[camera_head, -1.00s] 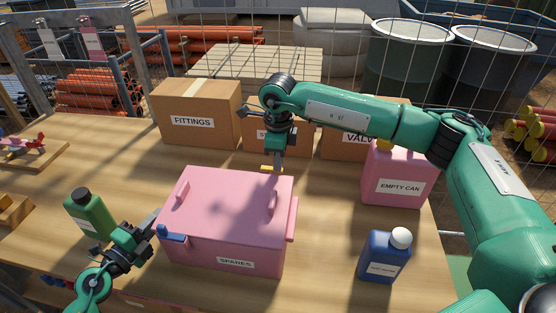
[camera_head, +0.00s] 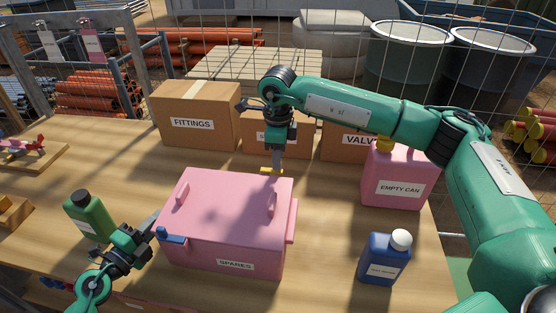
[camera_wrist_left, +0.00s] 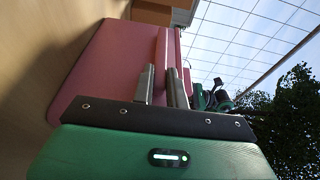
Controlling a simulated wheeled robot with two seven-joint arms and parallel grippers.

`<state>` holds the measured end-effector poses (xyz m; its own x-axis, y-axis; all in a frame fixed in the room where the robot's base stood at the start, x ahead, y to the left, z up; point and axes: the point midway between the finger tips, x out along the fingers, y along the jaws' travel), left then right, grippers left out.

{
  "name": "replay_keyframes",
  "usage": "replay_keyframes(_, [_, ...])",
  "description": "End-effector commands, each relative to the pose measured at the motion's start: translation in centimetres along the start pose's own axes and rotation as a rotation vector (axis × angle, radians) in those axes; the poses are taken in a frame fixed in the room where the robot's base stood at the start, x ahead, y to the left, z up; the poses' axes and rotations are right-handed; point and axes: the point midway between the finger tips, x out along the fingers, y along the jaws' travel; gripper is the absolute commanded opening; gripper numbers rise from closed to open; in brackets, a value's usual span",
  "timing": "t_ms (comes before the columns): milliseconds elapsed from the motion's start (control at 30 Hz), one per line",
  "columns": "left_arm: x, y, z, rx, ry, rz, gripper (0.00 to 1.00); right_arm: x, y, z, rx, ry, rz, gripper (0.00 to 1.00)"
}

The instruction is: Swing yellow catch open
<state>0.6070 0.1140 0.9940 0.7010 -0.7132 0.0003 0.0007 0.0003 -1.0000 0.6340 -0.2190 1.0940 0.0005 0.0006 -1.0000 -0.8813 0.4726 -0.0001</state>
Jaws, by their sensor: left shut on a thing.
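The pink box marked SPARES (camera_head: 222,246) stands on the table with its lid down. The yellow catch (camera_head: 266,171) is at the box's far edge, and a blue catch (camera_head: 172,238) is at its near left corner. My right gripper (camera_head: 277,162) points down at the yellow catch from above; its fingers look like one grey bar and hide part of it. I cannot tell whether they touch it. My left gripper (camera_head: 151,224) is at the box's left side. In the left wrist view its fingers (camera_wrist_left: 164,88) are closed around a pink ridge on the box's side.
A green bottle (camera_head: 90,216) stands left, near my left gripper. A blue bottle (camera_head: 378,259) and a pink can marked EMPTY CAN (camera_head: 398,188) stand right. Cardboard boxes, one marked FITTINGS (camera_head: 195,122), stand close behind. Bare wood lies at the left (camera_head: 100,150).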

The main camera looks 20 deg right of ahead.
Motion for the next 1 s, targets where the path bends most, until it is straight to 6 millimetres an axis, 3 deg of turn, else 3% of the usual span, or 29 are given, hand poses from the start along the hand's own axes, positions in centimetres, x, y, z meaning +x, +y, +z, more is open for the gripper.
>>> replay_keyframes(200, [0.0,0.1,0.0,0.0,0.0,0.002,0.0,-4.9,0.0,0.1,-0.001,-0.003,-0.003,0.35])
replay_keyframes(433, [0.0,0.1,0.0,0.0,0.0,0.002,0.0,-8.7,0.0,0.1,-0.002,-0.002,-0.002,0.35])
replay_keyframes(600, [0.0,0.1,0.0,0.0,0.0,0.002,0.0,-9.8,0.0,0.0,-0.001,-0.001,0.0,0.35])
replay_keyframes(967, [0.0,0.1,0.0,0.0,0.0,0.002,0.0,-9.9,0.1,0.0,-0.001,0.0,0.0,0.35])
replay_keyframes(1000, [0.0,0.1,0.0,0.0,0.0,0.002,0.18,-9.9,0.1,0.0,-0.001,0.0,0.0,0.35])
